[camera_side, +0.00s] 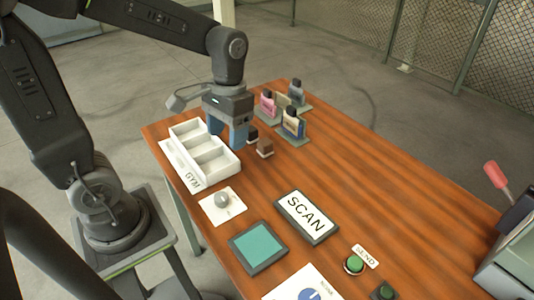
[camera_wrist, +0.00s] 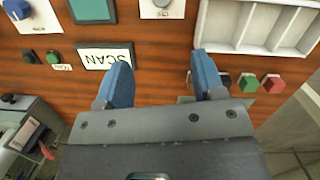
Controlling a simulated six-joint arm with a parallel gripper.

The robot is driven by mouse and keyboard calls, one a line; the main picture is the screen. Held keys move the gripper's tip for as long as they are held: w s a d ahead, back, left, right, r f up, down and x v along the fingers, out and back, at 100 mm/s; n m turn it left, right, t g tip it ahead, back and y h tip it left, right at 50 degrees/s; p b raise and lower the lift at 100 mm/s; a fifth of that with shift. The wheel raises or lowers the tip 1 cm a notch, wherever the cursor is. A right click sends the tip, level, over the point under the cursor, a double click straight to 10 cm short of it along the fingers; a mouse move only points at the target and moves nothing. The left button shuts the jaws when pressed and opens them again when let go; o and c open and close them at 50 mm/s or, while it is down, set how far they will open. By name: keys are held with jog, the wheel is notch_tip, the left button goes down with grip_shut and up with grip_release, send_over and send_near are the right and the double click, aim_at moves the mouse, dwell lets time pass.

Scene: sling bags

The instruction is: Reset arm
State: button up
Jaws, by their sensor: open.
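My gripper (camera_side: 238,132) hangs over the wooden table, just right of the white three-part tray labelled GYM (camera_side: 224,162). Its blue fingers are spread apart with nothing between them in the wrist view (camera_wrist: 158,82). Several small bags stand at the far end of the table, among them a pink one (camera_side: 267,104) and a dark blue and tan one (camera_side: 293,123). In the wrist view, a green block (camera_wrist: 248,82) and a red block (camera_wrist: 272,83) show right of the fingers.
A SCAN sign (camera_side: 307,215), a teal pad (camera_side: 258,246), a grey knob on a white plate (camera_side: 222,201) and a green SEND button (camera_side: 354,264) occupy the near table. A machine with a red-handled lever (camera_side: 497,175) stands at the right edge. The table's middle right is clear.

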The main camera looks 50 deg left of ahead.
jog(key=s+d+r+m+t, duration=0.2)
jog(key=s+r+t, duration=0.4)
jog(key=t, duration=0.1)
jog(key=shift+r+y, duration=0.2)
jog(key=shift+y, duration=0.1)
